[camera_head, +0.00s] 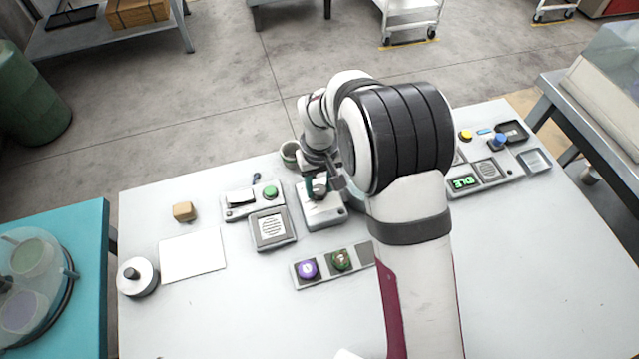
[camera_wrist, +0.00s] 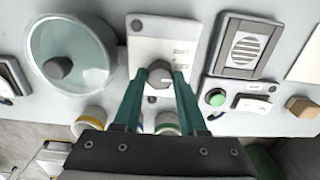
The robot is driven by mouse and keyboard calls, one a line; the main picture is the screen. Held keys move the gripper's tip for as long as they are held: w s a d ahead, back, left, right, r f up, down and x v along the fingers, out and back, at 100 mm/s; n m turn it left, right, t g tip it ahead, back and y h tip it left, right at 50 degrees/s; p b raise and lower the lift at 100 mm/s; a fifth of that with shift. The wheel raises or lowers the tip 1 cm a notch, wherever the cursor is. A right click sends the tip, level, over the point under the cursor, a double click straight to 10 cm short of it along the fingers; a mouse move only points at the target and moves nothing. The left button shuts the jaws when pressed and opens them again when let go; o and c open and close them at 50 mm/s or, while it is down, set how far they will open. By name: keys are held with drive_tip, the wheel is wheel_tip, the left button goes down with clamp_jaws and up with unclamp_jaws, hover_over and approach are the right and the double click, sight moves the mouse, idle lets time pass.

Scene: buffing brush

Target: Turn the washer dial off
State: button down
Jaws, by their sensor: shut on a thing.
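The washer dial (camera_wrist: 158,76) is a small dark grey knob on a white panel (camera_wrist: 150,45), with a small round grey part near the panel's end. In the head view the white panel (camera_head: 322,214) stands near the middle of the table, left of my arm. My gripper (camera_wrist: 159,80) has its two teal fingers on either side of the dial, shut on it. In the head view my gripper (camera_head: 318,187) reaches down over the far part of the panel and mostly hides the dial. The dial's markings are too small to read.
A round glass lid with a knob (camera_wrist: 65,58) stands close beside the panel. A speaker box (camera_head: 272,229) and a green button (camera_head: 270,192) are to its left. A strip with purple and green buttons (camera_head: 308,270) lies in front.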

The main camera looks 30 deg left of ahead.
sight(319, 190)
drive_tip(key=shift+c, duration=2.2)
unclamp_jaws()
wheel_tip(319, 190, up, 16)
drive_tip(key=shift+f, duration=0.1)
drive_tip(key=s+d+r+m, duration=0.2)
drive_tip(key=d+r+m, duration=0.2)
drive_tip(key=d, duration=0.7)
drive_tip(key=s+d+f+m+y, duration=0.1)
drive_tip(key=s+d+f+m, duration=0.1)
drive_tip(key=s+d+m, duration=0.8)
drive_tip(key=s+d, duration=0.5)
drive_tip(key=s, duration=0.3)
drive_tip(key=shift+f+m+y, duration=0.3)
drive_tip(key=shift+f+y, duration=0.1)
